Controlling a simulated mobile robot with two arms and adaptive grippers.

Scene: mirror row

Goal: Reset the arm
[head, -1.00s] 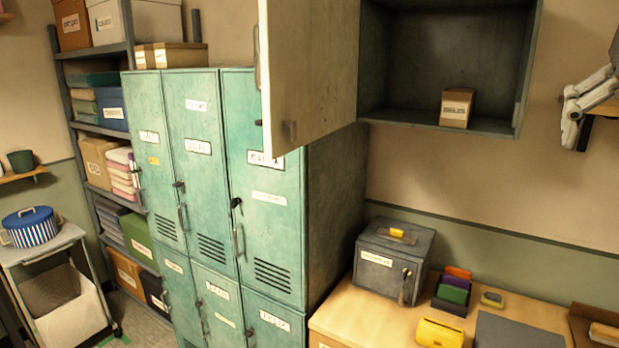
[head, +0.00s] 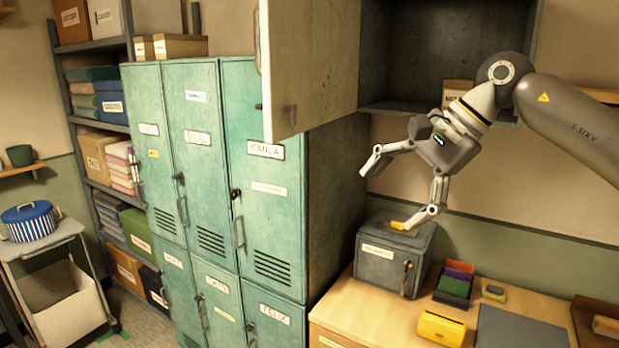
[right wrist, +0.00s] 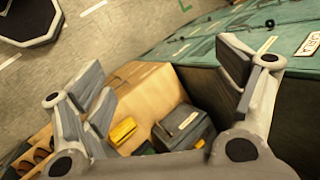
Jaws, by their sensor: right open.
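My right gripper (head: 390,197) is open and empty in the head view. In the right wrist view the open fingers frame the desk (right wrist: 148,83). My left gripper is not in view.
Green lockers (head: 210,150) stand left of my gripper, and the cabinet's open door (head: 312,60) juts out over them. The desk carries a yellow case (head: 441,328), a file holder (head: 452,290) and a dark mat (head: 520,328). Floor shows at the lower left.

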